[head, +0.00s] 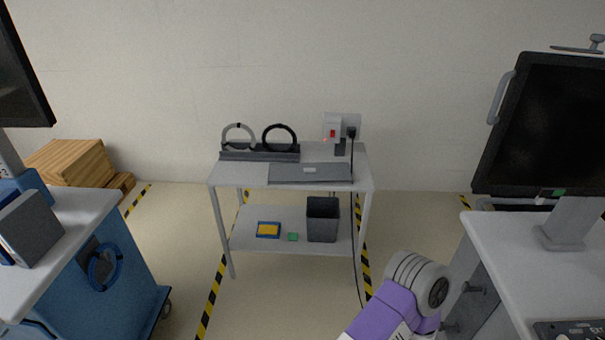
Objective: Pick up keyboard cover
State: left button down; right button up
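A flat, wide grey panel (288,174) with a small light piece at its middle lies along the front of a small white table (235,176). It looks like the keyboard cover, though I cannot tell for certain. Nothing is touching it from above. A purple and white part of my arm shows at the bottom right, well short of the table. Neither of my grippers shows in the head view.
Two headband-like rings (280,127) stand on a dark base behind the panel. A wall socket with a plugged cable (352,200) hangs at the table's right. A bin (322,222) sits on the lower shelf. A blue cart (125,265) and a monitor desk (500,240) flank open floor.

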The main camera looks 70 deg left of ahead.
aim_at(301, 172)
jog(key=u, duration=2.65)
jog(key=k, duration=0.5)
jog(key=u, duration=0.9)
jog(key=i, duration=1)
jog(key=z, duration=0.5)
jog(key=i, duration=1.85)
jog(key=z, duration=1.15)
